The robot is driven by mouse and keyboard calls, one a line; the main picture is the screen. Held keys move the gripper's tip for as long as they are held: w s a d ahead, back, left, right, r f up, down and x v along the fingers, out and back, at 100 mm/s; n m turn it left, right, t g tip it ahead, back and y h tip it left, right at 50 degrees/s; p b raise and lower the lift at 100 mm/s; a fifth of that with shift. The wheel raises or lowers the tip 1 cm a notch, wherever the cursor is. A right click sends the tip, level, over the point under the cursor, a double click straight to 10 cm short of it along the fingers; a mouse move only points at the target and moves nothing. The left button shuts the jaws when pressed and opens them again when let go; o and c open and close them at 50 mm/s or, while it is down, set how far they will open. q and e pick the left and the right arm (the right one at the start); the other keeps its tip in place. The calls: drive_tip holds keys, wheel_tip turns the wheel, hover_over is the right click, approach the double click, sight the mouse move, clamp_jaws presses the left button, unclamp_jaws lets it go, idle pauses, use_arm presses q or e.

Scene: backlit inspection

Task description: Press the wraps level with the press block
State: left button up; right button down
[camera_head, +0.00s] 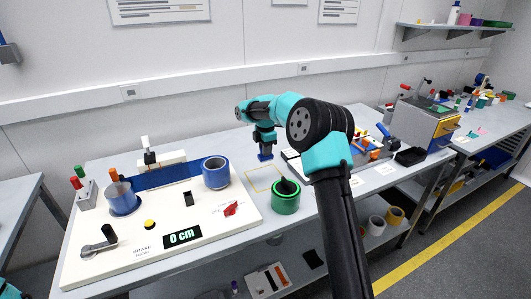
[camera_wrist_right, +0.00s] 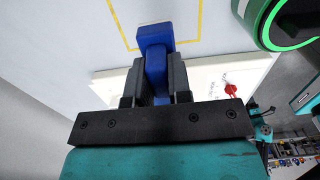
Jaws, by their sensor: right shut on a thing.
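My right gripper (camera_head: 265,150) is shut on a blue block (camera_wrist_right: 155,38), which I take to be the press block. It also shows in the head view as a small blue piece (camera_head: 265,157) below the fingers, near the far side of a yellow outline on the table. Whether it touches the table is unclear. On the cream winding board (camera_head: 165,263), a blue band (camera_head: 167,176) runs between a blue-wrapped spool on the left (camera_head: 123,200) and a blue roll on the right (camera_head: 216,175). Whether the wraps are level is too small to tell. My left gripper is out of view.
The board carries a crank (camera_head: 98,243), a yellow button (camera_head: 150,225) and a display reading 0 cm (camera_head: 183,237). The yellow outline (camera_head: 263,180) on the table is empty.

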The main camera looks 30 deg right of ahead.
drive_tip(key=c, duration=1.7)
unclamp_jaws()
clamp_jaws()
drive_tip(key=shift+a+r, duration=0.15)
drive_tip(key=shift+a, duration=0.15)
drive_tip(key=s+a+r+m, duration=0.5)
drive_tip(key=s+a+m, duration=0.2)
drive_tip(key=a, duration=0.4)
drive_tip(key=s+a+r+m, duration=0.4)
drive_tip(key=s+a+m, duration=0.4)
drive_tip(key=a+m, duration=0.2)
drive_tip(key=shift+a+r, duration=0.4)
drive_tip(key=shift+a, duration=0.4)
